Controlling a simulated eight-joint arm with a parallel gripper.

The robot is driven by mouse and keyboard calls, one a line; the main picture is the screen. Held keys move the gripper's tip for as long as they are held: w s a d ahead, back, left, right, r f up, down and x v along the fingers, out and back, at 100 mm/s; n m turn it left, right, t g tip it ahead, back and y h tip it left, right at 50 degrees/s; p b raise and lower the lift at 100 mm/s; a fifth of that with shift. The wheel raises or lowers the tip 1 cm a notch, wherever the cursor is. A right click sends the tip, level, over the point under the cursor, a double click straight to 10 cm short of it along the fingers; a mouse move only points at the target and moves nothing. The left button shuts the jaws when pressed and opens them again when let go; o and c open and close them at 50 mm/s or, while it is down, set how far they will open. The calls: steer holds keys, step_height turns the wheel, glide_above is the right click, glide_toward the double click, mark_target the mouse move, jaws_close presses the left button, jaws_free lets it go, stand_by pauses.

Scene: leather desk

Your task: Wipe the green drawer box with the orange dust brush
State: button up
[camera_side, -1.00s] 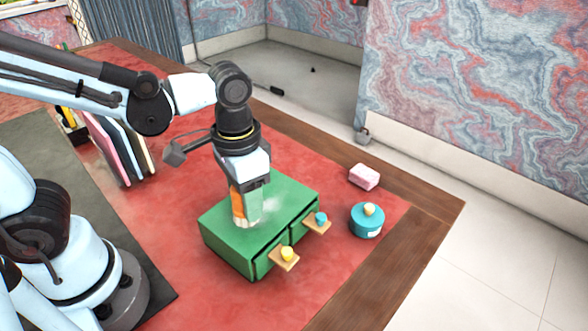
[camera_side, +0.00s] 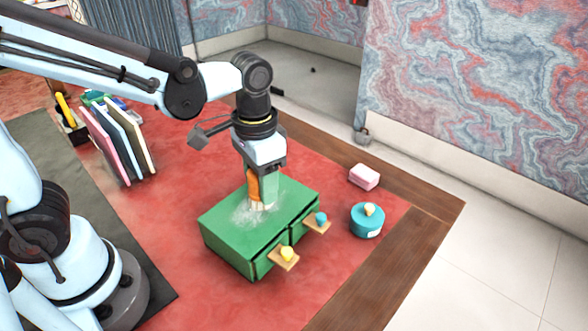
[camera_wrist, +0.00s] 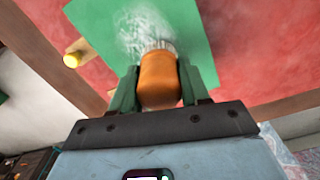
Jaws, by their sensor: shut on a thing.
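The green drawer box (camera_side: 236,235) stands on the red desk top, with whitish dust smeared over its upper face. Two drawer fronts with wooden tabs face the lower right; one tab has a yellow knob (camera_side: 287,254), the other a blue knob (camera_side: 321,218). My gripper (camera_side: 262,190) is above the box's top and shut on the orange dust brush (camera_side: 254,188). The brush points down, its pale bristles at the dusty top face. In the wrist view the orange brush (camera_wrist: 158,80) sits between the green fingers, its bristles over the white smear on the green box (camera_wrist: 100,22).
A round teal container (camera_side: 367,222) and a pink block (camera_side: 364,177) stand right of the box. Several upright books or folders (camera_side: 117,140) and a pen holder (camera_side: 70,122) are at the left. Red desk is clear in front of the box.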

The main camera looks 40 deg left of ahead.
steer(key=shift+w+f, duration=0.1)
steer(key=shift+w, duration=0.4)
steer(key=shift+w+a, duration=0.2)
steer(key=shift+w, duration=1.65)
steer(key=shift+s+d, duration=0.15)
steer(key=shift+s, duration=1.6)
steer(key=shift+s+d, duration=0.15)
steer(key=shift+s, duration=1.6)
steer(key=shift+s+d, duration=0.15)
steer(key=shift+s, duration=1.7)
steer(key=shift+s+r, duration=0.2)
steer(key=shift+s, duration=0.05)
step_height(320, 180, up, 8)
